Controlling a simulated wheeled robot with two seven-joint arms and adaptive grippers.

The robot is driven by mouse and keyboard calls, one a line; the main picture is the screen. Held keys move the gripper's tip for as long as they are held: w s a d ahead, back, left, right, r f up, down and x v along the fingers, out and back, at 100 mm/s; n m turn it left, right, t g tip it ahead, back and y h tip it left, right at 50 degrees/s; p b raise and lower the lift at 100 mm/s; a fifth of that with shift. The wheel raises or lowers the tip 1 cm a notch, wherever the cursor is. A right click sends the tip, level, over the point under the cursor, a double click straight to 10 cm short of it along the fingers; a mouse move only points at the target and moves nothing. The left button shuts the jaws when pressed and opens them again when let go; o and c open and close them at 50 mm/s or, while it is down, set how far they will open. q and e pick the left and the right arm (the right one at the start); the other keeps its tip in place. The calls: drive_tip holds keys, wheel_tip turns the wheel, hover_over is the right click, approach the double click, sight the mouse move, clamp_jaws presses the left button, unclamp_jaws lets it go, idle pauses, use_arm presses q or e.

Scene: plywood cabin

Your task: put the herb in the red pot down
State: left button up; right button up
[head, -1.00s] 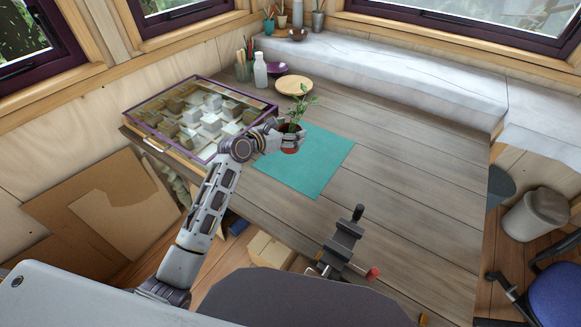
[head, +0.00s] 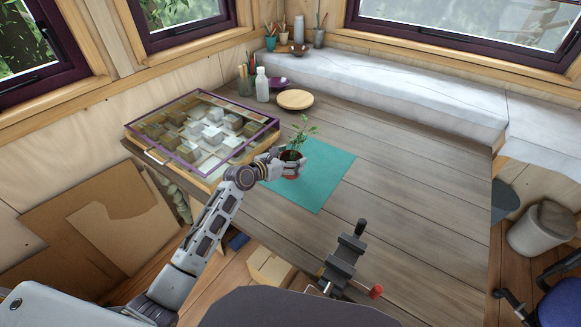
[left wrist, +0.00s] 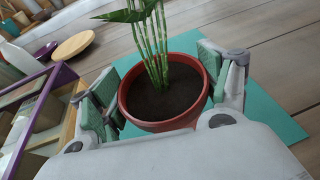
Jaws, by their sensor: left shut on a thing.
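The herb in the red pot (head: 291,170) has thin green stems and leaves and dark soil, and stands roughly upright over the left part of the teal mat (head: 322,187). My left gripper (head: 283,166) is shut around the pot. In the left wrist view the red pot (left wrist: 150,124) sits between the two green-padded fingers of my left gripper (left wrist: 164,100), and the top of the herb is cut off. The teal mat (left wrist: 266,118) shows behind it. I cannot tell whether the pot's base touches the mat. My right gripper is not in view.
A purple-framed glass-topped case (head: 205,133) lies left of my gripper. A round wooden board (head: 295,99), a white bottle (head: 262,85) and a purple bowl (head: 278,82) stand behind. A dark vise (head: 345,258) is at the near edge. The table's right side is clear.

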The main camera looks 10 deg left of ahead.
use_arm(q)
drive_tip(key=shift+f+b, duration=0.4)
drive_tip(key=shift+f, duration=1.4)
drive_tip(key=shift+f, duration=0.1)
drive_tip(key=o, duration=1.3)
drive_tip(key=shift+c, duration=0.2)
drive_tip(key=v, duration=1.2)
drive_tip(key=shift+p, duration=0.45)
